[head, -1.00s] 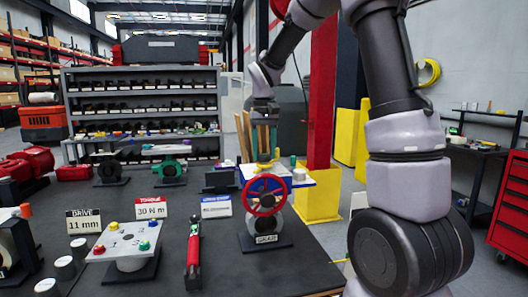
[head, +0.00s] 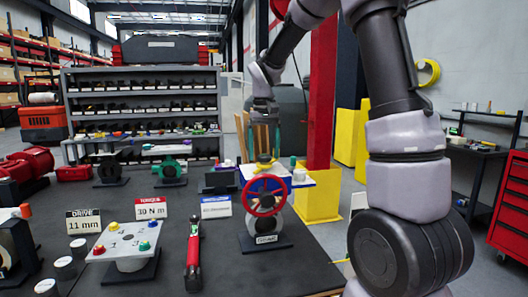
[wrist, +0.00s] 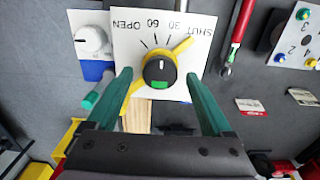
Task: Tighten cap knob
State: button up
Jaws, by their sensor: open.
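A black round knob (wrist: 160,73) with a yellow pointer bar and a green mark sits on a white dial plate (wrist: 128,45) marked OPEN, 60, 30, SHUT. The bar points towards the SHUT side. My gripper (wrist: 159,75) is open, with one green finger on each side of the knob; I cannot tell whether they touch it. In the head view, my gripper (head: 264,150) points down over the top of the valve actuator with the red handwheel (head: 265,196). A white knob (wrist: 90,38) on a blue plate is left of the dial.
A green-tipped part (wrist: 90,100) is close outside the left finger. A red torque wrench (head: 194,254) and a bolted plate stand (head: 130,244) are on the dark bench, left of the actuator. A red column and yellow guards stand behind.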

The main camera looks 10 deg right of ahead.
aim_at(265, 155)
notch_tip(265, 155, up, 11)
jog(key=shift+f, duration=0.15)
dwell(0.4)
jog(key=s+d+m+t+y, duration=0.1)
jog(key=s+d+m+t, duration=0.1)
jog(key=s, duration=0.9)
jog(key=s+d+m+t+y, duration=0.1)
jog(key=s+d+t, duration=0.3)
jog(key=s, duration=0.7)
jog(key=shift+s+m+t, duration=0.3)
jog(key=shift+m+t, duration=0.3)
